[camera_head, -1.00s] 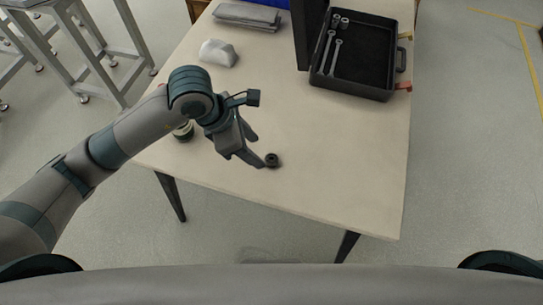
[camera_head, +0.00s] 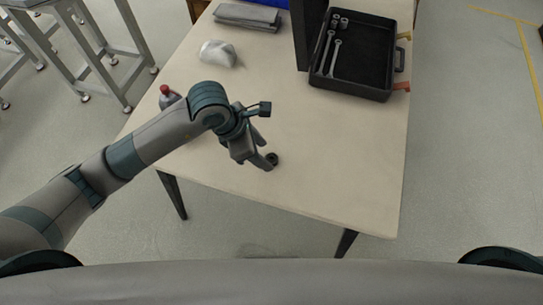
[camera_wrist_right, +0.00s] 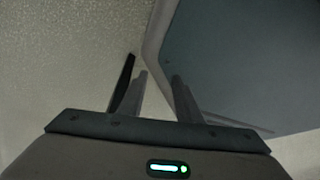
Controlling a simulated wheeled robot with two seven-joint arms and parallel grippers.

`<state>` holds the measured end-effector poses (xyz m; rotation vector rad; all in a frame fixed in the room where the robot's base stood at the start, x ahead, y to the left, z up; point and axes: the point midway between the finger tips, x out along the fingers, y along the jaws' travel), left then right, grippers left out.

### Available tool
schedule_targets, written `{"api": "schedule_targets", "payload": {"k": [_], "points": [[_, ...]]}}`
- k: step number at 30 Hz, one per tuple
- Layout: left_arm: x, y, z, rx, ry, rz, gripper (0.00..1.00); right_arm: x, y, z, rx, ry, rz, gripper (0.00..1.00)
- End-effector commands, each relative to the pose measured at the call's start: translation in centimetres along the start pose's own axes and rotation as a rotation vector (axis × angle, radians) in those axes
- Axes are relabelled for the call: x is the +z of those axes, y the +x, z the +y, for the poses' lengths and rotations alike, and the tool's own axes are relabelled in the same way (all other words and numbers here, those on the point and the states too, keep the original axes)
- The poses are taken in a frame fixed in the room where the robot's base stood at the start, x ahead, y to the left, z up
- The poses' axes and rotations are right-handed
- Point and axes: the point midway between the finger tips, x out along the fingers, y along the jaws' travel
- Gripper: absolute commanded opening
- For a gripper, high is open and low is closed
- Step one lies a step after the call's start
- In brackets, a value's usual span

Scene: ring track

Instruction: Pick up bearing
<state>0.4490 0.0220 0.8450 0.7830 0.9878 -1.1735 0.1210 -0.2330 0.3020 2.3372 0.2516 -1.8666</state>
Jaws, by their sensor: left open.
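The bearing (camera_head: 272,158) is a small dark ring on the table (camera_head: 330,185) near its front edge, in the head view. My left gripper (camera_head: 265,157) is open right at the bearing, with its fingers pointing down at it. A finger overlaps part of the bearing, and I cannot tell whether they touch. My right gripper (camera_wrist_right: 159,76) shows only in the right wrist view, with its fingers apart and nothing between them.
A black open case (camera_head: 362,62) with wrenches stands at the back right. A red-capped bottle (camera_head: 168,96) is partly behind my left arm. A crumpled white item (camera_head: 217,53) and a grey folded item (camera_head: 247,16) lie at the back left. The table's right front is clear.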

Motion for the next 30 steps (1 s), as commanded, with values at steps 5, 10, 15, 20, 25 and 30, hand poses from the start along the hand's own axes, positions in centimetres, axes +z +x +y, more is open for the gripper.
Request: {"api": "schedule_targets", "payload": {"k": [5,10,15,20,25,30], "points": [[0.2,1.7,0.0,-0.004,-0.002,0.002,0.5,3.9,-0.9,0.5,0.005,0.003,-0.084,0.31],[0.1,2.9,0.1,-0.001,-0.001,0.001,0.5,5.7,-1.2,1.0,0.011,0.005,-0.122,0.31],[0.1,3.0,0.1,0.0,0.0,0.001,0.5,5.5,-1.0,1.4,0.015,0.004,-0.126,0.31],[0.1,3.0,0.1,0.0,0.0,0.001,0.5,4.8,-0.9,1.4,0.015,0.003,-0.115,0.31],[0.1,3.0,0.1,0.0,0.0,0.001,0.5,4.6,-0.9,1.3,0.013,0.0,-0.112,0.31],[0.1,3.0,0.1,0.0,0.0,0.001,0.11,4.7,-0.9,1.1,0.011,0.0,-0.112,0.31]]}}
